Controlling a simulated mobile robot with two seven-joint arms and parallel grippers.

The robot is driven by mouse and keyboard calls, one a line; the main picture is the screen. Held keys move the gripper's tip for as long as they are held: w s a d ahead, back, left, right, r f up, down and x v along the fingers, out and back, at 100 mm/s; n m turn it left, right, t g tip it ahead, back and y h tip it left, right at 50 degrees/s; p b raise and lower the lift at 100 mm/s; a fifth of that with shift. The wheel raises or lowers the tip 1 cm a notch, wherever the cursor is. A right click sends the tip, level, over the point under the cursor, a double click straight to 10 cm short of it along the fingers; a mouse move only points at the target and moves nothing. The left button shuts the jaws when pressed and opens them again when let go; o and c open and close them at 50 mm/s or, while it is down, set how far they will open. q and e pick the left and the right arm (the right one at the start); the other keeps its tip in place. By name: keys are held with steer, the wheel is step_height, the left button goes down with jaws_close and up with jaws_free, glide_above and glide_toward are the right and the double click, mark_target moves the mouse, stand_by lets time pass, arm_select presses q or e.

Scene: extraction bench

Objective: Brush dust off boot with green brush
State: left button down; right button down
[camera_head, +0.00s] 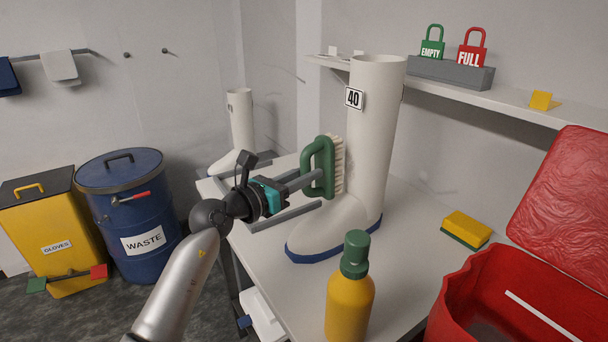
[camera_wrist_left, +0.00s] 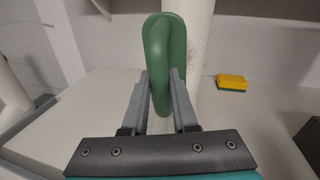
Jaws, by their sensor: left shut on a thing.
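A white boot (camera_head: 374,130) with a blue sole and a "40" tag stands upright on the white bench. My left gripper (camera_head: 318,178) is shut on the handle of the green brush (camera_head: 318,166). The brush is upright, its pale bristles facing the boot shaft. The bristles look very near or against the boot, but I cannot tell if they touch. In the left wrist view the green handle (camera_wrist_left: 165,60) sits between the two fingers, with the boot (camera_wrist_left: 198,40) behind it. Faint brownish specks show on the boot there. My right gripper is not in view.
A yellow bottle (camera_head: 350,303) with a green cap stands in front of the boot. A yellow-green sponge (camera_head: 465,230) and an open red bin (camera_head: 457,290) are to the right. A second boot (camera_head: 241,120) stands behind. A shelf (camera_head: 520,107) runs above the bench.

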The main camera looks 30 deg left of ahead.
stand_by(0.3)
arm_select(q)
steer(key=shift+x, duration=0.85)
